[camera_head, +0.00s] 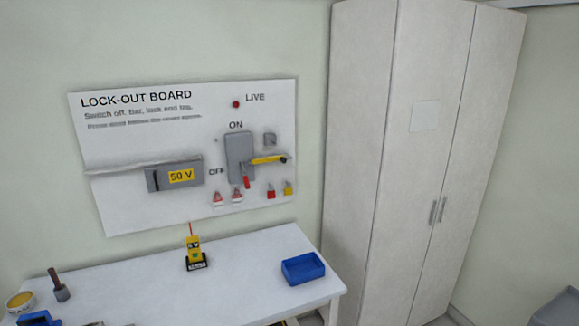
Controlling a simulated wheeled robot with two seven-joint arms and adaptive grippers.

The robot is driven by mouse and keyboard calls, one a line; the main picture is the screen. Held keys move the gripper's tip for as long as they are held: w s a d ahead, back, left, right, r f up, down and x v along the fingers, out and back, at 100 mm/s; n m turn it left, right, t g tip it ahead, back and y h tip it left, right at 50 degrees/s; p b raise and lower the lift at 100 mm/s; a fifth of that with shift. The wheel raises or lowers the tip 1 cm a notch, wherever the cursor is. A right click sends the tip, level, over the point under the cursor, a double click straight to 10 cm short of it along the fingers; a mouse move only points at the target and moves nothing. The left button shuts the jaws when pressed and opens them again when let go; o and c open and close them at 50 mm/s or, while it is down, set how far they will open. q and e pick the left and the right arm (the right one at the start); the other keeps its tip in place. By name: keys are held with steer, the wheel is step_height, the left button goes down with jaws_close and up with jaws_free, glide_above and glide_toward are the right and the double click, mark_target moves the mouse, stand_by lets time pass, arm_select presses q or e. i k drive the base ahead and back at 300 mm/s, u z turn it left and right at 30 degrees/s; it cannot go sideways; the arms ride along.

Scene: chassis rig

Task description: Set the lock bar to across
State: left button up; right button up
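The lock-out board (130,205) is on the wall, with a grey switch box (238,145) on its right side. A yellow lever (268,159) with a dark tip points right from the box. A short red piece (246,182) hangs down, slightly tilted, at the box's lower edge. It may be the lock bar, but the view is too small to be sure. "ON" is printed above the box and "OFF" to its left. A red lamp (236,104) sits beside "LIVE". Neither of my grippers is in view.
Red and yellow padlocks (271,192) and red-and-white tags (237,196) hang below the box. A white table (240,275) below holds a yellow tester (194,252) and a blue tray (303,269). A tall cabinet (375,160) stands right of the board.

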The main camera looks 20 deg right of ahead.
mark_target(283, 159)
steer(key=z, duration=0.45)
steer(key=i, duration=0.65)
steer(key=z, duration=0.4)
